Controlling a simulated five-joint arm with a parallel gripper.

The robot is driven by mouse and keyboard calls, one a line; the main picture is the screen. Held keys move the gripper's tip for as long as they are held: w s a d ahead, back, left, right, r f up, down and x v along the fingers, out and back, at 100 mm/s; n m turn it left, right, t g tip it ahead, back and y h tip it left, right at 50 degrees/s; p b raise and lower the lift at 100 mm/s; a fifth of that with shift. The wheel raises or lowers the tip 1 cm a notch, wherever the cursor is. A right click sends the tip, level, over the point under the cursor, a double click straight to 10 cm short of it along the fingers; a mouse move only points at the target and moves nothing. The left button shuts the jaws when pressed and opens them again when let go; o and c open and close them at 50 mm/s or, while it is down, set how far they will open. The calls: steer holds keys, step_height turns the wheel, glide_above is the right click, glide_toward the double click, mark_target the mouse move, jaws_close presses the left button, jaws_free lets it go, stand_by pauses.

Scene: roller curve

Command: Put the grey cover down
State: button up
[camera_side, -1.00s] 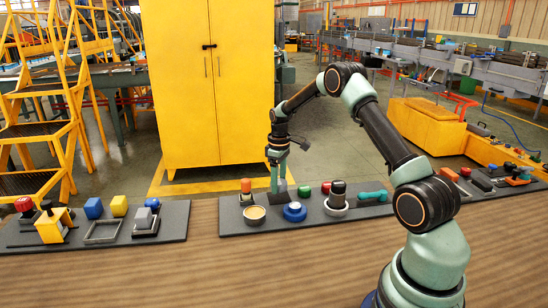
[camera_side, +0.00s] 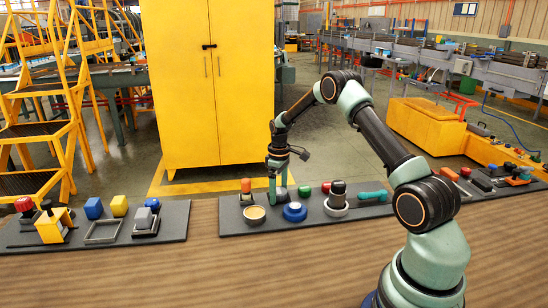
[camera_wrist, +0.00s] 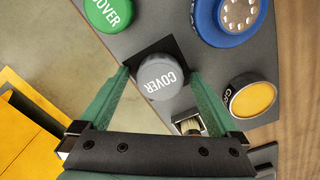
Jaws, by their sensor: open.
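The grey cover (camera_wrist: 160,78), a round cap with white COVER lettering, sits over a dark square patch (camera_wrist: 158,46) on the grey board in the wrist view. My gripper (camera_wrist: 160,74) is open, with one green finger on each side of the cover; a small gap shows or contact cannot be told. In the side view my gripper (camera_side: 279,197) is down at the back left part of the middle board (camera_side: 390,209). The grey cover cannot be made out there behind the fingers.
Close around are a green cover (camera_wrist: 108,12), a blue round part (camera_wrist: 238,18) and a yellow-topped round part (camera_wrist: 252,98). The left board (camera_side: 172,225) holds several other parts. The wooden table front is clear.

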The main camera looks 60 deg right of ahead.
mark_target(279, 191)
steer(key=s+a+r+t, duration=0.1)
steer(key=a+r, duration=0.2)
steer(key=r, duration=0.6)
steer(key=a+r, duration=0.3)
steer(key=r, duration=0.7)
steer(key=s+a+r+m+t, duration=0.1)
steer(key=s+a+r+t, duration=0.1)
steer(key=s+a, duration=0.6)
steer(key=s+a+r+m+t, duration=0.1)
steer(key=s+a+r+t, duration=0.1)
steer(key=s+a, duration=0.6)
steer(key=a, duration=0.3)
steer(key=shift+r+t, duration=0.3)
steer(key=shift+r, duration=0.05)
